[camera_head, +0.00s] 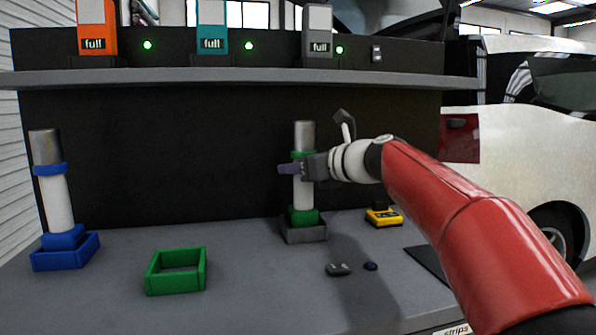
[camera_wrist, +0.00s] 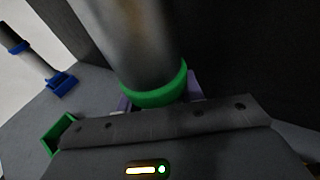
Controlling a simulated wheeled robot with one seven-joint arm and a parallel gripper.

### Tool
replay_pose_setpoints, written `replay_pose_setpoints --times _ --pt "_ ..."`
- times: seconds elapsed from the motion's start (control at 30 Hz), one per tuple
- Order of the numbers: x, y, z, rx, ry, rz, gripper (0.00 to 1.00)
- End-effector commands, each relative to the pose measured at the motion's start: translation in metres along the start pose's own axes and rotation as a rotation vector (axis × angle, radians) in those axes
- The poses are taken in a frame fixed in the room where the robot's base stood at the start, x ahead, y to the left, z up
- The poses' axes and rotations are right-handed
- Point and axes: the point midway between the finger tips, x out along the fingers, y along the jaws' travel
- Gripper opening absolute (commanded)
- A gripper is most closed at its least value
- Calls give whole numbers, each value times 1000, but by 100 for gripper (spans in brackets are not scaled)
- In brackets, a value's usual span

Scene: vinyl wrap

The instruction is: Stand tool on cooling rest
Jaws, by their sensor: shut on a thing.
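A white upright tool (camera_head: 303,187) with a grey metal top, a green collar and a green foot stands at a grey square holder (camera_head: 304,236) in the head view. My gripper (camera_head: 291,169) is shut on the tool just below its green collar; the collar also shows large in the wrist view (camera_wrist: 155,92). Whether the green foot sits inside the grey holder or just above it, I cannot tell. An empty green square rest (camera_head: 176,283) lies to the left; its edge shows in the wrist view (camera_wrist: 57,134).
A similar blue-banded tool (camera_head: 56,199) stands upright in a blue square rest (camera_head: 65,263) at far left. A yellow device (camera_head: 383,217) and small dark items (camera_head: 339,269) lie to the right. A shelf (camera_head: 240,80) spans the back above. The bench between the rests is clear.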

Motion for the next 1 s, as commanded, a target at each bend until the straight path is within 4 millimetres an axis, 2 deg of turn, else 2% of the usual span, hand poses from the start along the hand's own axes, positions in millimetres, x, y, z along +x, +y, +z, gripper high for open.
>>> replay_pose_setpoints --times 0.07,0.1,0.27,0.53,0.67,1.0 --pt "0 0 0 0 1 1 0" --pt "1 0 -2 2 4 2 40" --pt "1 0 -2 2 4 2 59" --pt "0 0 -1 1 3 2 59" --pt "-10 -1 -1 1 3 0 59" --pt "-79 -1 0 0 2 -1 59"
